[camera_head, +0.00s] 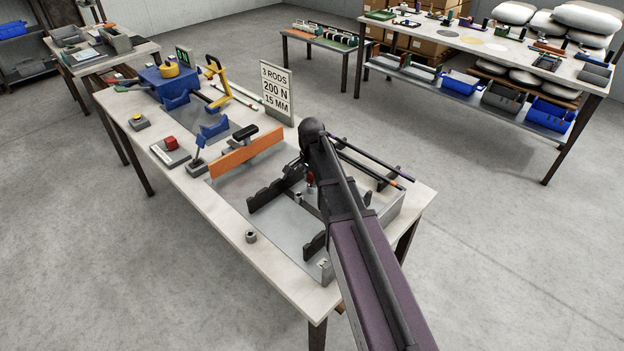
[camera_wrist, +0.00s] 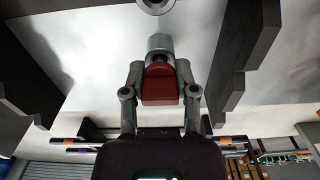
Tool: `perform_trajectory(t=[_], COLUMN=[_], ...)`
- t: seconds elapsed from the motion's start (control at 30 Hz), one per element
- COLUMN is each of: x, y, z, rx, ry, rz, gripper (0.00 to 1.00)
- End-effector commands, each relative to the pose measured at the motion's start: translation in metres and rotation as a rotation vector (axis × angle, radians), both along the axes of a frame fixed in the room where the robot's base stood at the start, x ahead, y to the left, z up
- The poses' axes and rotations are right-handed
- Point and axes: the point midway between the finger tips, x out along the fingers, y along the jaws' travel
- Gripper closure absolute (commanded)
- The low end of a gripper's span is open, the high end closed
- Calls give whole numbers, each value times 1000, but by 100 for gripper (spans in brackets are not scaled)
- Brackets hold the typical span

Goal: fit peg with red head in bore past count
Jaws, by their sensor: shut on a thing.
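My gripper (camera_wrist: 160,92) is shut on the red head (camera_wrist: 160,84) of a peg. The peg's grey cylindrical part (camera_wrist: 160,44) shows just beyond the fingertips in the wrist view. A round grey ring with a dark centre (camera_wrist: 155,4) lies past the peg at the top edge of that view, apart from it; I cannot tell whether it is the bore. In the head view a bit of red (camera_head: 310,180) shows below my dark wrist, above the grey tray. My arm hides much of the gripper and peg there.
Dark notched racks (camera_head: 276,187) stand in the grey tray (camera_head: 240,188), with an orange bar (camera_head: 246,152) behind. Rods (camera_head: 375,162) lie at the right. A sign (camera_head: 276,91) reads 3 RODS, 200 N, 15 MM. A small grey collar (camera_head: 251,236) stands near the table's front edge.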

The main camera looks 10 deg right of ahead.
Motion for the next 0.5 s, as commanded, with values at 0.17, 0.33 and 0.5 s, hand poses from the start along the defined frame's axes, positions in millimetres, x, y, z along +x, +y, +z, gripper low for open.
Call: perform_trajectory(t=[0.17, 0.33, 0.5], x=[0, 0, 0], y=[0, 0, 0], z=[-1, -1, -1], rx=[0, 0, 0], ry=[0, 0, 0], rz=[0, 0, 0], gripper=[33, 22, 22])
